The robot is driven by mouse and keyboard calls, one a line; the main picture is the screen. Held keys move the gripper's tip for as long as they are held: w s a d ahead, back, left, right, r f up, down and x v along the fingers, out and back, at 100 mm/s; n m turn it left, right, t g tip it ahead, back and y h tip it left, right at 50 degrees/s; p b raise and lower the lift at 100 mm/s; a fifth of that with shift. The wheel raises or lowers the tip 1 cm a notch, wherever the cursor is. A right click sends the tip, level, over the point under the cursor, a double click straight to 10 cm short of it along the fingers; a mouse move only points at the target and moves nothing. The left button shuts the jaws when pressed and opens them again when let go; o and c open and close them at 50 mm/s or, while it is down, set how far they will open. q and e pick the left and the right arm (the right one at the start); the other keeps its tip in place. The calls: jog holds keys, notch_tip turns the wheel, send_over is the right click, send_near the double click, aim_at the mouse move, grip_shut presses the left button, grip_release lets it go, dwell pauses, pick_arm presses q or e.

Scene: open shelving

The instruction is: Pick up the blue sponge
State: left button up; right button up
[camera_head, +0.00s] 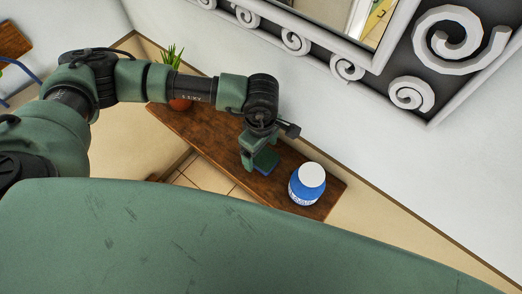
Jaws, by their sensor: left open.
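The blue sponge (262,167) lies on a brown wooden shelf (208,134). It shows as a small blue and green patch below my left gripper (256,162), which hides part of it. My left gripper points down over the sponge and is open. I cannot tell whether its fingers touch the sponge. My right gripper is not in view.
A blue jar with a white lid (308,184) stands on the shelf just right of my left gripper. A potted plant (178,103) stands at the shelf's left end. A framed mirror (350,20) hangs on the wall behind.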

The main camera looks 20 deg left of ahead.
aim_at(260, 154)
pick_arm(q)
jog(key=shift+f, duration=0.15)
jog(key=shift+s, duration=0.2)
jog(key=shift+w, duration=0.1)
jog(key=c, duration=1.4)
jog(key=shift+r+b, duration=2.05)
jog(key=shift+r, duration=2.95)
